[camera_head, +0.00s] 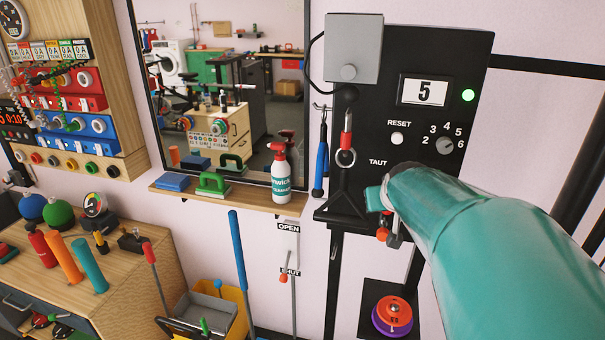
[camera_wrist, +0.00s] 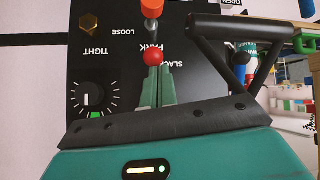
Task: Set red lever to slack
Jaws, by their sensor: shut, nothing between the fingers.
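A red ball knob (camera_wrist: 153,57) shows in the wrist view, right at the tips of my gripper (camera_wrist: 156,76), near the upside-down labels PARK and SLACK. An orange-red handle end (camera_wrist: 151,8) lies just beyond it. My gripper is shut with nothing between the fingers; whether it touches the red knob I cannot tell. In the head view my teal arm covers the lower right of the black panel (camera_head: 420,55), and my gripper (camera_head: 384,197) is below the TAUT label. An orange-red knob (camera_head: 382,234) shows under it. The rest of the lever is hidden.
A black triangular handle (camera_wrist: 235,32) stands close to my fingers on the right in the wrist view. A dial (camera_wrist: 92,98) is at left. A red-handled hook (camera_head: 347,140) and blue-handled tool (camera_head: 321,160) hang left of my gripper. A shelf holds a spray bottle (camera_head: 282,178).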

